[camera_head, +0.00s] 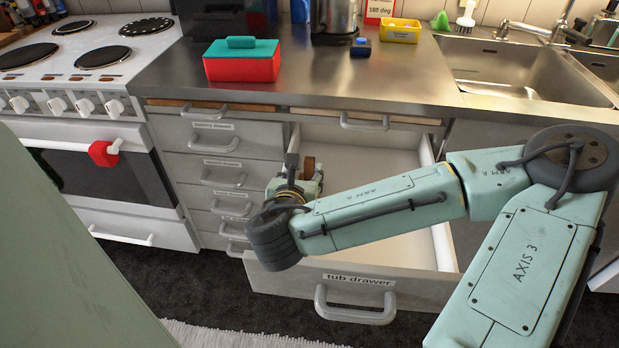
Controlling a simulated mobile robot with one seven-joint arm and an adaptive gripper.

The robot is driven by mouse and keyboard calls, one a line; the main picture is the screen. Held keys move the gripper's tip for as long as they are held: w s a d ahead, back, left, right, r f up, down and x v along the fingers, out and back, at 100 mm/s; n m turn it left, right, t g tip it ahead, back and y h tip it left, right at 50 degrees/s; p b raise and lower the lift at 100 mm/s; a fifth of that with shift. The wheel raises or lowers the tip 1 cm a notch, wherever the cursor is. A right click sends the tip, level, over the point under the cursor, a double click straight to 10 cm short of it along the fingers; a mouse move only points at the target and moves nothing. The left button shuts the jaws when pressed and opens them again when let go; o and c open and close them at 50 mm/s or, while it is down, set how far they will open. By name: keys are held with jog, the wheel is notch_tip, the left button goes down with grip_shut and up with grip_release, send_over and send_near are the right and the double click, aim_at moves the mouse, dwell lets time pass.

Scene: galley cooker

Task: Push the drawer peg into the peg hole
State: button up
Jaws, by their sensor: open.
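The drawer labelled "tub drawer" (358,284) is pulled far out and its light interior looks empty where it shows. My arm reaches across it from the right. My gripper (301,166) is at the drawer's left side, near its inner left wall, pointing away from the camera. It is open; its fingertips are small and partly hidden by my wrist. A small brown piece shows at the gripper, and I cannot tell what it is. I cannot make out the drawer peg or the peg hole; my wrist and arm hide part of the drawer's left side and front.
A stack of shut drawers (222,170) stands left of the open drawer, beside a white cooker (75,120) with a red item on its oven handle. On the counter (400,78) are a red box with a teal lid (242,61), a yellow tub (399,31) and a sink (520,72).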

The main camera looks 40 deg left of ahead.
aim_at(309, 165)
jog(key=shift+f+b, duration=0.45)
jog(key=shift+b, duration=0.15)
jog(key=shift+w+a+r, duration=0.1)
jog(key=shift+w+a, duration=0.35)
jog(key=shift+w, duration=0.3)
jog(key=shift+d+p+x, duration=0.15)
jog(key=shift+p+x, duration=0.35)
jog(key=shift+x, duration=1.1)
jog(key=shift+d+p+x, duration=0.15)
jog(key=shift+p+x, duration=0.3)
jog(key=shift+x, duration=1.15)
jog(key=shift+w, duration=0.1)
jog(key=shift+c, duration=0.5)
grip_shut()
